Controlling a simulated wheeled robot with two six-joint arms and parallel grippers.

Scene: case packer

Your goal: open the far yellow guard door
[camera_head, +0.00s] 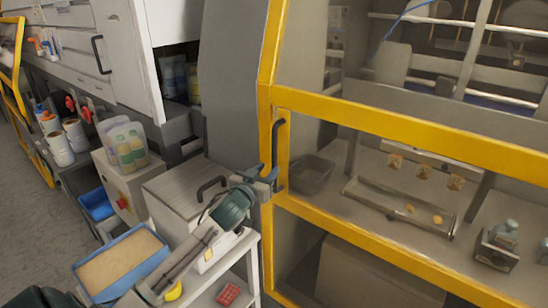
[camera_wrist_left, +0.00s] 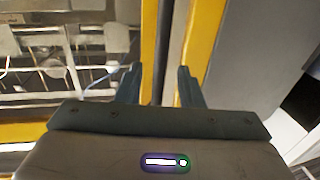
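A large yellow-framed guard door (camera_head: 400,126) with clear panels fills the right of the head view and looks shut. Its dark upright bar handle (camera_head: 277,140) is on the left post. My left gripper (camera_head: 271,182) is at the lower end of this handle, in front of the post. In the left wrist view its two fingers (camera_wrist_left: 159,78) stand apart, with yellow frame and a grey gap behind them. Another yellow frame (camera_head: 18,95) stands at the far left. My right gripper is not in view.
Below my left arm are a white box with a dark handle (camera_head: 180,200), a blue tray (camera_head: 122,262) and a white shelf (camera_head: 240,262). A grey panel (camera_head: 228,80) is left of the door. Open floor (camera_head: 35,220) lies at left.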

